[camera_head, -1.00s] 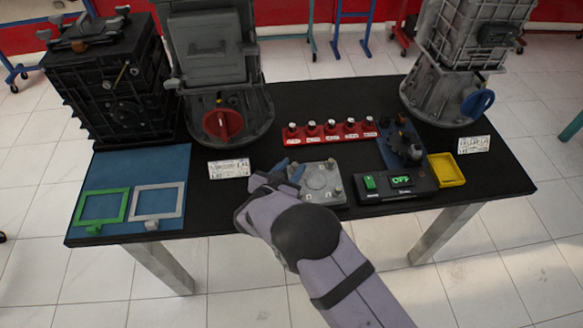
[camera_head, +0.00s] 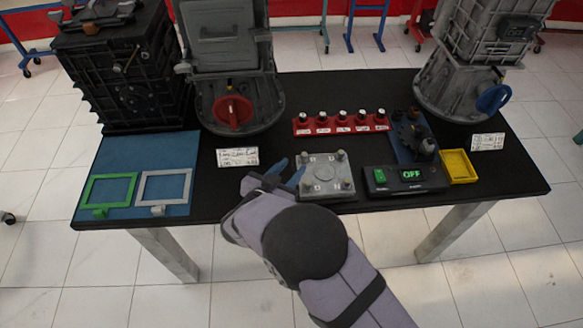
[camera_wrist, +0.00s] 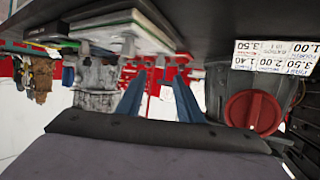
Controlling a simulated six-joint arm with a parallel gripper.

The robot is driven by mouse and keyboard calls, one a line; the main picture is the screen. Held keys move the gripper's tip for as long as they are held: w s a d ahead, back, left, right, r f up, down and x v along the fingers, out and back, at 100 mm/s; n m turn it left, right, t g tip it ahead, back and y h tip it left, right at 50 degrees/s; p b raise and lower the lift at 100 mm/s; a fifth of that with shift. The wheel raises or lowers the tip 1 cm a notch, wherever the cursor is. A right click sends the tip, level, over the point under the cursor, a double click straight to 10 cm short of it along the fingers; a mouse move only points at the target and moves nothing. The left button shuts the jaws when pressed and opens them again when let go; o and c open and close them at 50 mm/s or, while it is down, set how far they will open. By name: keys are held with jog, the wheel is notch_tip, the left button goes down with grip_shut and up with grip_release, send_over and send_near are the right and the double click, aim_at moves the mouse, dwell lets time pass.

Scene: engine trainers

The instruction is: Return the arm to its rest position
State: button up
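My arm (camera_head: 305,243) reaches over the table's front edge. My gripper (camera_head: 287,171) is just left of the grey square plate with knobs at its corners (camera_head: 325,177). In the wrist view its two blue fingers (camera_wrist: 159,98) stand apart with nothing held between them. Part of the gripper is hidden behind my wrist in the head view, so its height above the table is hard to tell.
The black table (camera_head: 228,194) carries a blue mat (camera_head: 135,203) with green and grey frames, a red rack (camera_head: 341,128), an OFF box (camera_head: 405,188), a yellow tray (camera_head: 458,167) and large engine units behind. A red knob (camera_wrist: 253,110) shows in the wrist view. Floor in front is clear.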

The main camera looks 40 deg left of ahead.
jog(key=w+d+r+g+y, duration=0.15)
jog(key=w+d+r, duration=0.25)
jog(key=w, duration=0.6)
jog(key=w+d+r+g+p, duration=0.1)
jog(key=w+d+g, duration=0.1)
jog(key=d, duration=0.4)
jog(key=w+d+r+g, duration=0.1)
jog(key=d+g, duration=0.1)
jog(key=d, duration=0.4)
jog(key=s+d+g+h, duration=0.2)
jog(key=s+d+g, duration=0.15)
jog(key=d, duration=1.25)
jog(key=s+d+m+g+h, duration=0.2)
jog(key=s+d+g, duration=0.2)
jog(key=s+d, duration=1.2)
jog(key=shift+d+m+h+p, duration=0.35)
jog(key=shift+d+m+p, duration=0.05)
jog(key=shift+d, duration=0.5)
